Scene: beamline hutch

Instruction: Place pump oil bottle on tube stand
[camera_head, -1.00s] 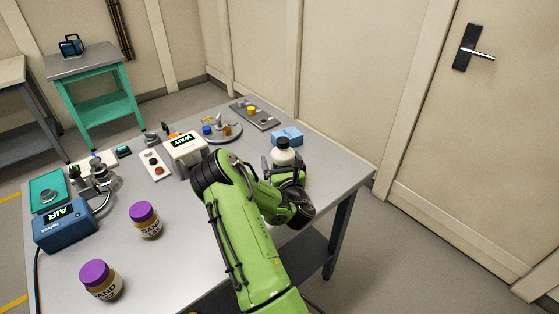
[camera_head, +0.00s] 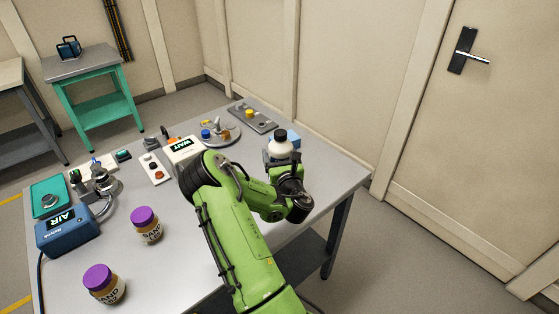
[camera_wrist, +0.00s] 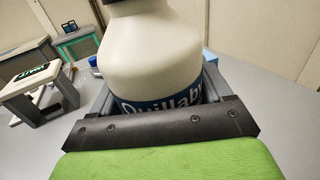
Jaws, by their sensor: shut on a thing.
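The pump oil bottle (camera_head: 280,148) is white with a black cap and stands upright in my gripper, above the right part of the grey table. In the wrist view its white body (camera_wrist: 150,52) and blue label with partly hidden lettering fill the middle. My gripper (camera_wrist: 160,100) is shut on the bottle, with a jaw on each side of it. The bottle's base is hidden. No thing is clearly marked as the tube stand. A teal-green stand (camera_head: 97,105) with a grey top stands apart at the far left, with a small dark blue item on it.
The table (camera_head: 185,255) holds two purple-lidded sand jars (camera_head: 146,224) (camera_head: 104,284), a blue AIR box (camera_head: 67,232), a WAIT box (camera_head: 184,149), a round grey holder (camera_head: 220,132) and a grey plate (camera_head: 253,118). A light-blue box (camera_head: 293,137) is behind the bottle.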

